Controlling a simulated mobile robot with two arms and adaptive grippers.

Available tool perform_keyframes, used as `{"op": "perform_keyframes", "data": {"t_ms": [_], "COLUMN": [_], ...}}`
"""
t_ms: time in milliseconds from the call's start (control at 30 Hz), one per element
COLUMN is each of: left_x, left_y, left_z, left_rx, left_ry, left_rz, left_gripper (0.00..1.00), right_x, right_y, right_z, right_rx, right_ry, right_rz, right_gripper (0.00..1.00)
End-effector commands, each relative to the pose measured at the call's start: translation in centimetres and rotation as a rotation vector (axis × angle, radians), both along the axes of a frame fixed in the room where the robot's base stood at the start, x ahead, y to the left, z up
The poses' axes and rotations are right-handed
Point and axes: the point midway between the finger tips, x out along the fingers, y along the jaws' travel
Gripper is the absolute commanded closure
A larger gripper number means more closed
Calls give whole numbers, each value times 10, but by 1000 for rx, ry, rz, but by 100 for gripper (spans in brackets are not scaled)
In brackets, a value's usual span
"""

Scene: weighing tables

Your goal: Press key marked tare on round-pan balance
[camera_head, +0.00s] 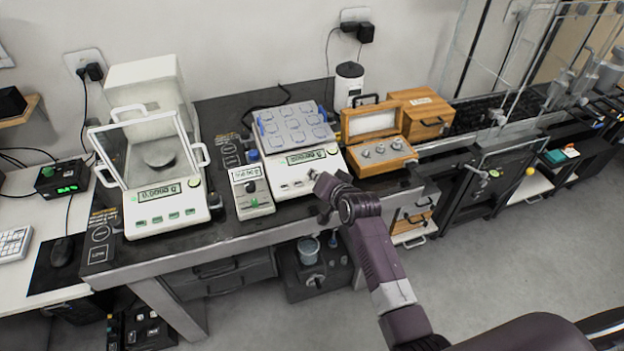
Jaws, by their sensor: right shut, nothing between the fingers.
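The round-pan balance (150,207) stands at the left of the dark bench. It is white, with a clear-sided draft shield and a round grey pan (159,158) inside. Its front has a lit display (159,191) and a row of small green-marked keys (174,215); their labels are too small to read. My right gripper (318,181) is shut and empty. It is at the front right of the other white balance (292,186), well to the right of the round-pan balance. I cannot tell whether it touches that balance. My left gripper is out of view.
A small meter (250,188) stands between the two balances. The other balance carries a grey tray (294,126) of square pads. A wooden weight box (380,157) stands open to the right. Bare bench edge (170,249) runs in front of the balances.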

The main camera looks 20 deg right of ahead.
Motion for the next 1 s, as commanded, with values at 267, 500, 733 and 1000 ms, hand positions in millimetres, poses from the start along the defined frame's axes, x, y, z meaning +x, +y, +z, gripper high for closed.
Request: {"op": "perform_keyframes", "data": {"t_ms": [267, 500, 733, 1000], "left_x": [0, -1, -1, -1], "left_y": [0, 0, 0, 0], "left_z": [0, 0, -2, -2], "left_rx": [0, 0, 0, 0], "left_ry": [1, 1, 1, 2], "left_rz": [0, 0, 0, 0], "left_gripper": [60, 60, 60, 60], "right_x": [0, 0, 2, 2], "right_y": [0, 0, 0, 0], "right_z": [0, 0, -6, -8], "right_rx": [0, 0, 0, 0], "right_ry": [0, 0, 0, 0], "right_rz": [0, 0, 0, 0], "right_gripper": [100, 100, 100, 100]}}
